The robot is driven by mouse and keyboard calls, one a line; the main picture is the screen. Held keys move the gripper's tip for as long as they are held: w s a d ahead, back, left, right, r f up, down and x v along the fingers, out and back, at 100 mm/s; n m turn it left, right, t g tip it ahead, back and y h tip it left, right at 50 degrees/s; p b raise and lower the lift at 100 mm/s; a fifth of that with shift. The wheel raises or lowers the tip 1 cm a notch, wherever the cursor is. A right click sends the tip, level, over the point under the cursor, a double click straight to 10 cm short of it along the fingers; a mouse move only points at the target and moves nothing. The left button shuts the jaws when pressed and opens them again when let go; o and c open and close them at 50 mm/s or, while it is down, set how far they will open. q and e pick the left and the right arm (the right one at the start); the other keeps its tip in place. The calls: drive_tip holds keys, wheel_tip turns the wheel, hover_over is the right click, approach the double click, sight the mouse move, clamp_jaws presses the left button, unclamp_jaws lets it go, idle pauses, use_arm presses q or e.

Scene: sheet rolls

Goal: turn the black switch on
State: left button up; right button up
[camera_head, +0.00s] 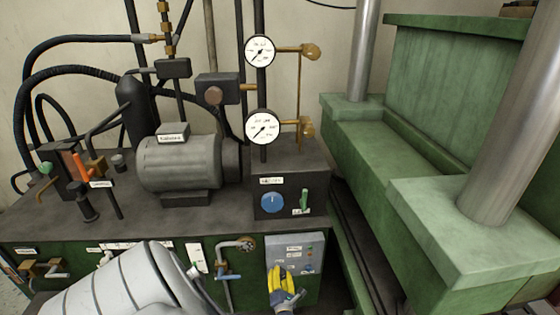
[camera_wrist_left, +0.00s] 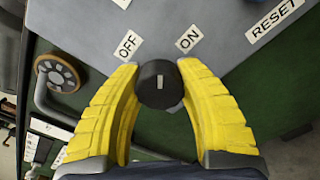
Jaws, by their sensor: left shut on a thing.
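The black switch (camera_wrist_left: 158,88) is a round knob on the grey control panel (camera_wrist_left: 225,30), seen in the left wrist view. Its white mark points up in that view, between the OFF label (camera_wrist_left: 128,46) and the ON label (camera_wrist_left: 189,38). My left gripper (camera_head: 281,272) has yellow fingers and is at the lower part of the panel in the head view. In the left wrist view its fingers are shut on the black switch, one on each side. In the head view the gripper hides the switch. My right gripper is not in view.
A RESET label (camera_wrist_left: 272,20) is right of ON. A valve with a round wheel (camera_head: 246,243) and pipe stands left of the panel. Above are a blue dial (camera_head: 272,203) and a green lever (camera_head: 304,200). A large green press (camera_head: 440,200) fills the right.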

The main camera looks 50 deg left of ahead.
use_arm(q)
drive_tip(key=m, duration=0.4)
drive_tip(key=shift+s, duration=0.1)
drive_tip(key=shift+m, duration=1.7)
drive_tip(key=shift+a, duration=0.1)
drive_tip(key=o, duration=1.3)
drive_tip(key=v, duration=1.2)
drive_tip(key=shift+r, duration=0.1)
